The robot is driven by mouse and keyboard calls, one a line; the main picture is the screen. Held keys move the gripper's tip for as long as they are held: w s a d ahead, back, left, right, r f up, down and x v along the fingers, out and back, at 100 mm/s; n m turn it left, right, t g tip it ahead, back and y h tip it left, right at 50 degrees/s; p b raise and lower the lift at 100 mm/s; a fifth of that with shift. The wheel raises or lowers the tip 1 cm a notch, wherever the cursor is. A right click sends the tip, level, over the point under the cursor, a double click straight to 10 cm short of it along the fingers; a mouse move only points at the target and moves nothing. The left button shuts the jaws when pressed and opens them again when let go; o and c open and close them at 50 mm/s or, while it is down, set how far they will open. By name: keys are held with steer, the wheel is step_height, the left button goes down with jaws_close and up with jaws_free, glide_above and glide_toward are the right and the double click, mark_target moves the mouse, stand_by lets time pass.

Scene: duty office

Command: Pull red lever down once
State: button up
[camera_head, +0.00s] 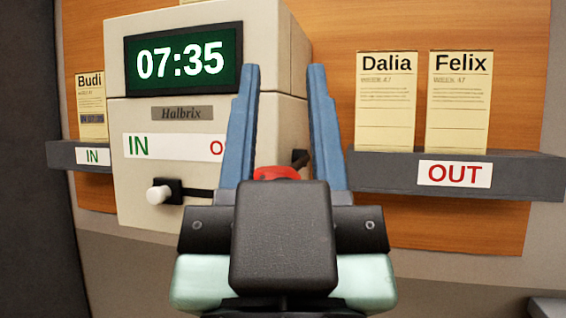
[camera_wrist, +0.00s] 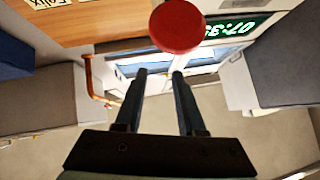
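The red lever's knob (camera_head: 277,173) shows partly between my gripper's fingers in the head view; my gripper's body hides its lower part. A short dark piece (camera_head: 300,158), perhaps the lever's arm, shows at the right side of the beige time clock (camera_head: 210,95). My gripper (camera_head: 282,68) is open and empty, its two blue fingers pointing up in front of the clock's right edge. In the wrist view the round red knob (camera_wrist: 177,27) lies just beyond the fingertips (camera_wrist: 158,73), slightly to the right. I cannot tell whether anything touches it.
The clock shows 07:35, with a white slider knob (camera_head: 158,194) under the IN label. The left IN shelf (camera_head: 62,155) holds Budi's card (camera_head: 91,105). The right OUT shelf (camera_head: 530,175) holds cards for Dalia (camera_head: 386,105) and Felix (camera_head: 458,105), close to my gripper's right.

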stand_by(0.3)
jaws_close()
stand_by(1.6)
